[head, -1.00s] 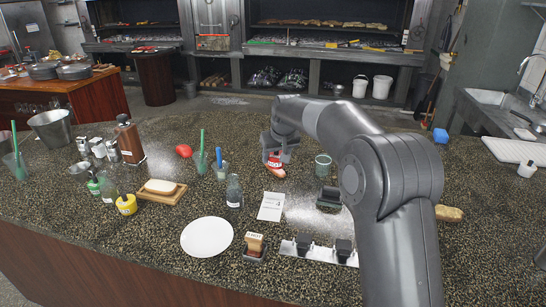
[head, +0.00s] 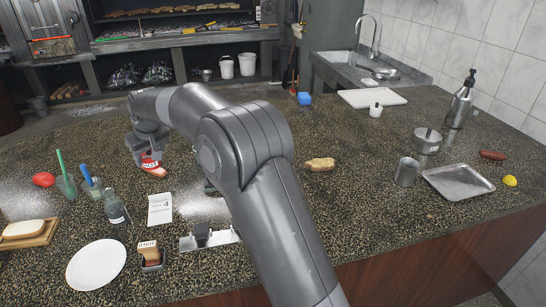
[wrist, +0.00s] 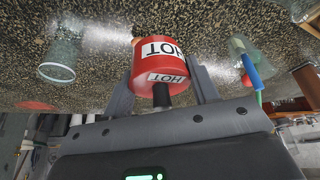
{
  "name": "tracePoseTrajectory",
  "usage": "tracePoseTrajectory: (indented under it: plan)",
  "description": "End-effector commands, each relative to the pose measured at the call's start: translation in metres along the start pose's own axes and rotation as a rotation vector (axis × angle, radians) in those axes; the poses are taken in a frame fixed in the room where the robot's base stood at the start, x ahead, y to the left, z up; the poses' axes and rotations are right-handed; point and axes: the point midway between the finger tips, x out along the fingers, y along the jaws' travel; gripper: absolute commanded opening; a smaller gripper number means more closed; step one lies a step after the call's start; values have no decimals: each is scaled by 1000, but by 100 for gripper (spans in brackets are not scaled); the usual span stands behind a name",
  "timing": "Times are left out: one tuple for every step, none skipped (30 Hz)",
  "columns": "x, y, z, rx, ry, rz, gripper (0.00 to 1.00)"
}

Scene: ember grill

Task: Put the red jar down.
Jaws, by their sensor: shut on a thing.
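The red jar (wrist: 160,65) has white labels reading "HOT" and a dark piece at the end nearest the wrist camera. My gripper (wrist: 163,85) is shut on it, with a finger on each side. In the head view the jar (head: 151,162) shows just below my gripper (head: 146,152), over the back left part of the speckled counter (head: 350,215). I cannot tell whether the jar touches the counter.
A card (head: 160,208) lies in front of the jar. To its left are a green-straw glass (head: 66,186), a cup with a blue brush (head: 93,188) and a red object (head: 43,180). A bread piece (head: 320,164) lies right, with free counter around it.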

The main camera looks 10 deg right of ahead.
Motion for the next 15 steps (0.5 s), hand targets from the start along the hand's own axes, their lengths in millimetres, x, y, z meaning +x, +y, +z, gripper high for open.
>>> tracePoseTrajectory:
  plan:
    - [0,0,0,0,1,0,26]
    - [0,0,0,0,1,0,26]
    - [0,0,0,1,1,0,26]
    - [0,1,0,2,1,1,26]
    - [-1,2,0,4,1,2,26]
    - [-1,6,1,8,1,4,26]
    - [-1,9,2,13,1,7,26]
    - [-1,13,3,19,1,10,26]
    - [-2,20,5,29,0,15,26]
    - [-2,25,7,39,0,19,26]
    - [-2,31,9,49,0,23,26]
    - [-3,41,13,65,0,30,26]
    - [-4,50,16,79,0,36,26]
    - [-5,59,19,93,1,43,26]
    - [-7,72,24,114,1,53,26]
